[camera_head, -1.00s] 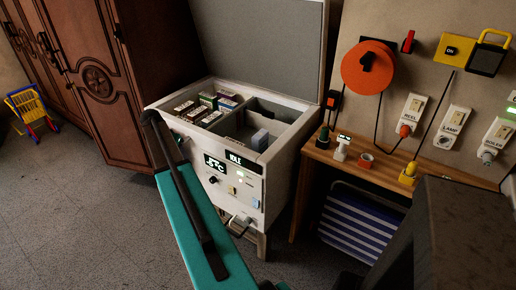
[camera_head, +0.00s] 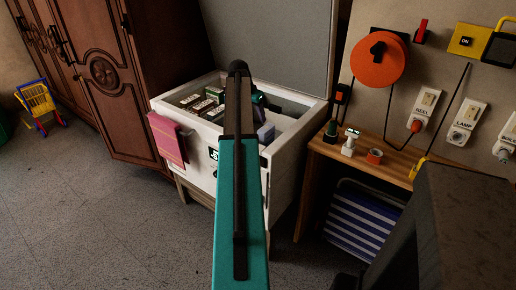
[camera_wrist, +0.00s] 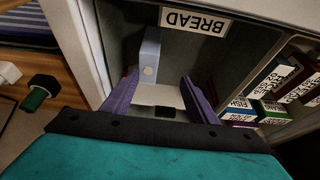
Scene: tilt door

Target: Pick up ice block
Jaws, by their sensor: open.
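The ice block (camera_wrist: 150,55), a pale blue upright block with a round light mark, stands in the freezer compartment labelled BREAD in the wrist view. My gripper (camera_wrist: 157,82) is open, its two purple fingers pointing into that compartment. The block is just beyond the fingertips, nearer the left finger; I cannot tell whether they touch. A pale surface with a dark spot shows between the fingers. In the head view my arm crosses the white chest freezer (camera_head: 160,104) and hides much of its right compartment; I cannot make out the block clearly there.
Food boxes (camera_wrist: 270,108) fill the neighbouring compartment, behind a divider. The freezer lid (camera_head: 265,40) stands raised. A pink towel (camera_head: 167,138) hangs on the freezer's left side. A wooden bench (camera_head: 345,163) with small items stands close on the right, and a wardrobe (camera_head: 110,75) on the left.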

